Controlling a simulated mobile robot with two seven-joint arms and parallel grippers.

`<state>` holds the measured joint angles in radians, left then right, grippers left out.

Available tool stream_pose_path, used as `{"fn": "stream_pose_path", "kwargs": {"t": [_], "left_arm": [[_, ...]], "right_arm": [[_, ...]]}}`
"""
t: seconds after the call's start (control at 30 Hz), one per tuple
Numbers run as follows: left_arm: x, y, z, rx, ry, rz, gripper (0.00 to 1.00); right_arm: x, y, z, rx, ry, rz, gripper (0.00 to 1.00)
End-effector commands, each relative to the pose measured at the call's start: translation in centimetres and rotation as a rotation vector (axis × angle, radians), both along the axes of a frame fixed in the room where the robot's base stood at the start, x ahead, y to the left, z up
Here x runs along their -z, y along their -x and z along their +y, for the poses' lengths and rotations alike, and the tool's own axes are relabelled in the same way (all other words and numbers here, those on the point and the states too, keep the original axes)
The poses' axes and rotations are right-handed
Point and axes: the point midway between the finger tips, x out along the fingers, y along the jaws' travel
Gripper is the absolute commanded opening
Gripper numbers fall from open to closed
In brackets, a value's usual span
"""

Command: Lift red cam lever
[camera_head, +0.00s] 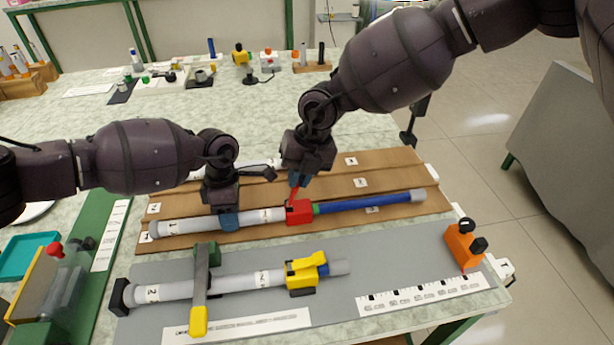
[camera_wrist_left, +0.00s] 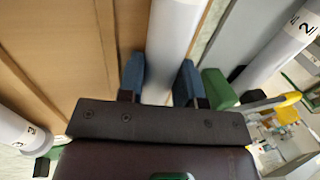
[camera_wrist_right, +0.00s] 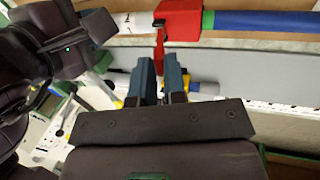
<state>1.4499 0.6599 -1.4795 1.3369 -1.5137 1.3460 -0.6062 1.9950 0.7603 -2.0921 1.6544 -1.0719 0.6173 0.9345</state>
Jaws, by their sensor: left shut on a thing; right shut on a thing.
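The red cam lever (camera_head: 294,193) rises from a red clamp block (camera_head: 299,212) on a rod in the brown rack. My right gripper (camera_head: 299,180) is shut on the lever from above; the right wrist view shows the lever (camera_wrist_right: 160,50) between the blue fingertips (camera_wrist_right: 160,75). My left gripper (camera_head: 229,220) is shut on the white part of the same rod (camera_head: 180,226), left of the red block. The left wrist view shows that white rod (camera_wrist_left: 172,45) between its blue fingers. A blue rod section (camera_head: 360,203) with a grey end extends right of the block.
A second rod (camera_head: 230,286) lies in front on the grey mat (camera_head: 350,311), under a green bar with a yellow handle (camera_head: 198,320) and in a yellow clamp (camera_head: 304,270). An orange block (camera_head: 462,247) stands at the mat's right. The brown rack (camera_head: 400,170) has bare room behind the blue section.

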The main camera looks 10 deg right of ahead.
Motion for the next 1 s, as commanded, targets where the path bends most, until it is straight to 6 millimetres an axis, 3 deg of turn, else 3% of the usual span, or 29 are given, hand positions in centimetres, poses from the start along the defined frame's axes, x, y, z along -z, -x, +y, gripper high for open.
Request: {"fn": "stream_pose_path", "kwargs": {"t": [0.43,1.0], "left_arm": [[-0.1,-0.1,-0.1,0.0,0.004,-0.002,0.03],[-0.1,-0.1,-0.1,0.0,0.004,-0.002,0.03]], "right_arm": [[-0.1,0.2,2.2,-0.003,0.254,-0.002,0.0],[-0.2,0.1,2.6,0.0,0.297,-0.005,0.0]]}}
